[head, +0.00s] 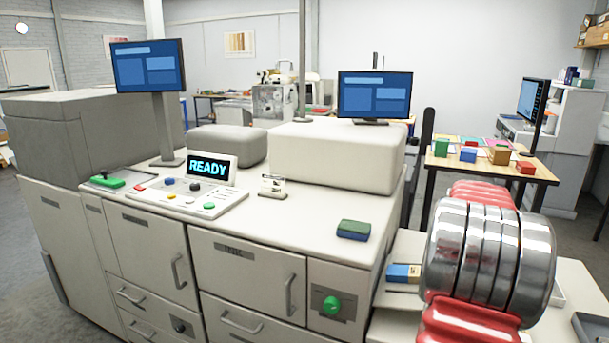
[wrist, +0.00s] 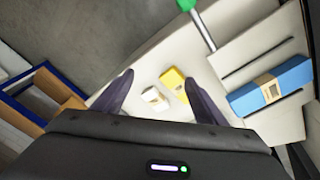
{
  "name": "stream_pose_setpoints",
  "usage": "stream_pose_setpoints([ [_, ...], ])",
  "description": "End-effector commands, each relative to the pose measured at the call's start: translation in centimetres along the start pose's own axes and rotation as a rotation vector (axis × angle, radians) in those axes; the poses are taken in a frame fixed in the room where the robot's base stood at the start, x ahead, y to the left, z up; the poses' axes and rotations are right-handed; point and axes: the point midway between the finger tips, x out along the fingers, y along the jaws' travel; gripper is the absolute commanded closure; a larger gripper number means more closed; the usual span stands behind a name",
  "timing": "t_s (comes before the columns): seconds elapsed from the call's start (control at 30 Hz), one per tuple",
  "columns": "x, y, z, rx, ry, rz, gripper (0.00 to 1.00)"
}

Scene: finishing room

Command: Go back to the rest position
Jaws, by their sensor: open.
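My gripper (wrist: 159,77) shows in the wrist view, with its two dark fingers spread apart and nothing held between them. Beyond the fingers, a small white block (wrist: 154,99) and a yellow block (wrist: 174,82) lie on a pale surface. I cannot tell how far below the fingertips they are. In the head view my red and silver arm fills the lower right, and my gripper is out of sight there.
A long machine with a READY panel (head: 208,170) and a green-and-blue block (head: 353,230) on top runs beside my arm. A blue box (head: 403,272) lies near the arm. A wooden table (head: 537,173) holds several coloured blocks. A blue-edged tray (wrist: 22,82) is at left.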

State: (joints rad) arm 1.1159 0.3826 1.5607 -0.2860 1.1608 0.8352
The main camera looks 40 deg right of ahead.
Motion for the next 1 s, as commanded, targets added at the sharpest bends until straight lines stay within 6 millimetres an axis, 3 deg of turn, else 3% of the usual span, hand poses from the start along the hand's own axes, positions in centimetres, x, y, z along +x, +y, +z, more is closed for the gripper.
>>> stream_pose_setpoints([
  [0.03,-0.8,-0.6,2.0,-0.08,0.0,-0.022,0.35],
  [0.2,-3.1,-2.2,8.2,-0.33,0.006,-0.09,0.35],
  [0.5,-6.9,-3.4,18.8,-0.703,0.049,-0.204,0.35],
  [0.77,-9.6,-2.6,27.7,-0.98,0.1,-0.3,0.35],
  [1.0,-11.2,-0.7,35.2,-1.203,0.155,-0.389,0.35],
])
